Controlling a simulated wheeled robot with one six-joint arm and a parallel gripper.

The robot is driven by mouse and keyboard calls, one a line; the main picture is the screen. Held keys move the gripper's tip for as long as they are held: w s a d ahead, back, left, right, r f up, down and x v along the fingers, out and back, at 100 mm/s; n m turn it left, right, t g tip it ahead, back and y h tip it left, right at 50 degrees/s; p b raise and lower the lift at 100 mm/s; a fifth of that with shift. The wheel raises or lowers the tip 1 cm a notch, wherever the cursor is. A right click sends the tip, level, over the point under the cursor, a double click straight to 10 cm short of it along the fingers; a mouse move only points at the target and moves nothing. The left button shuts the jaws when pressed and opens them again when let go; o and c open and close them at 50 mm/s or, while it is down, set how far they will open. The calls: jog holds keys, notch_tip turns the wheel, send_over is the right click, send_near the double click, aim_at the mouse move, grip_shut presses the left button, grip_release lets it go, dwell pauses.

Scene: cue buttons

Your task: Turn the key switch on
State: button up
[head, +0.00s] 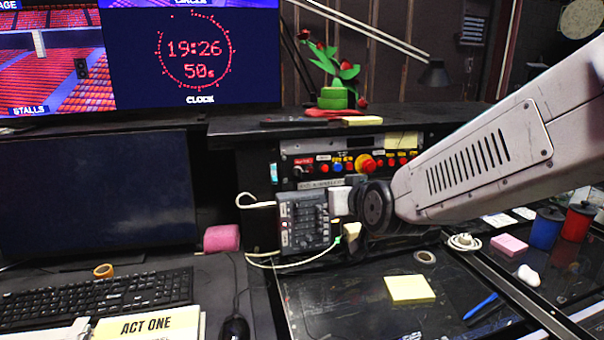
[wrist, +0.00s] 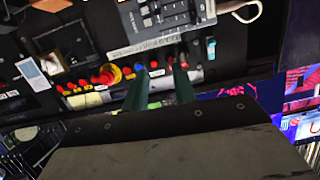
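The fingertips are over the end of the button row that has the blue button (wrist: 153,64). The key switch seems hidden behind the right finger in the wrist view. In the head view my wrist is in front of the panel's lower right, and I cannot make out the fingers.
A big red push button on a yellow base (head: 366,165) and several small buttons share the panel. A grey control box (head: 304,223) with cables stands below it. A shelf with a potted plant (head: 334,92) is above. Yellow notes (head: 409,289) lie on the desk.

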aim_at(300, 173)
jog(key=w+a+t, duration=0.1)
jog(key=w+a, duration=0.1)
jog(key=w, duration=0.1)
jog(key=w+a+t, duration=0.1)
jog(key=w+a, duration=0.2)
jog(key=w, duration=0.1)
jog(key=w+a+t, duration=0.1)
jog(key=w+a, duration=0.2)
jog(key=w, duration=0.1)
jog(key=shift+a+r+t+y, duration=0.2)
jog(key=shift+r+t+y, duration=0.1)
jog(key=shift+t+y, duration=0.1)
grip_shut()
